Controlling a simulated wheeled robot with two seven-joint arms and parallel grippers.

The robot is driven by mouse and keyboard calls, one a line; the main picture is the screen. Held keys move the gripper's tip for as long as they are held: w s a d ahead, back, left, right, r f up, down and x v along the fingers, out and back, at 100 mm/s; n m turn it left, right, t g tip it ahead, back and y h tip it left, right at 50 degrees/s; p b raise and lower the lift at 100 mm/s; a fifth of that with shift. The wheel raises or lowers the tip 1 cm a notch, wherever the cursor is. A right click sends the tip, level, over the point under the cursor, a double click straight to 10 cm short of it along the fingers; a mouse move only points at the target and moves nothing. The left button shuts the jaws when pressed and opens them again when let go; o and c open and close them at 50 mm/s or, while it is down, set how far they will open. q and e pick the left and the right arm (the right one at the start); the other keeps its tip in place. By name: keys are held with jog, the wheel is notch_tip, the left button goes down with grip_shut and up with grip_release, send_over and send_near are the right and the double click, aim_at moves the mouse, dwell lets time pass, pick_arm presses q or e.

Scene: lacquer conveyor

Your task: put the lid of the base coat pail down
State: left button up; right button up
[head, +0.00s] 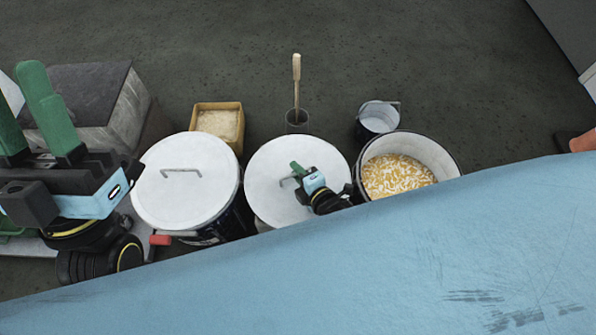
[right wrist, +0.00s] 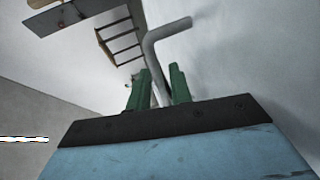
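A round white lid (head: 265,205) with a grey bar handle lies in the middle of the head view. My right gripper (head: 298,174) is over it, and in the right wrist view its green fingers (right wrist: 160,88) stand close on both sides of the bent handle (right wrist: 155,45). The lid looks level; a dark edge shows below it, but I cannot tell whether it rests there. To its right an open pail (head: 437,150) holds yellow and white flakes. No readable label shows which pail is base coat. My left gripper (head: 30,115) is open and empty at the left.
Another white-lidded pail (head: 185,205) stands left of the middle lid. Behind are a tan box (head: 218,106), a holder with a wooden-handled tool (head: 297,75) and a small metal bucket (head: 379,118). My blue body covers the lower right. Grey floor lies free beyond.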

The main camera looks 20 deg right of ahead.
jog(key=shift+o, duration=0.7)
jog(key=shift+r, duration=0.15)
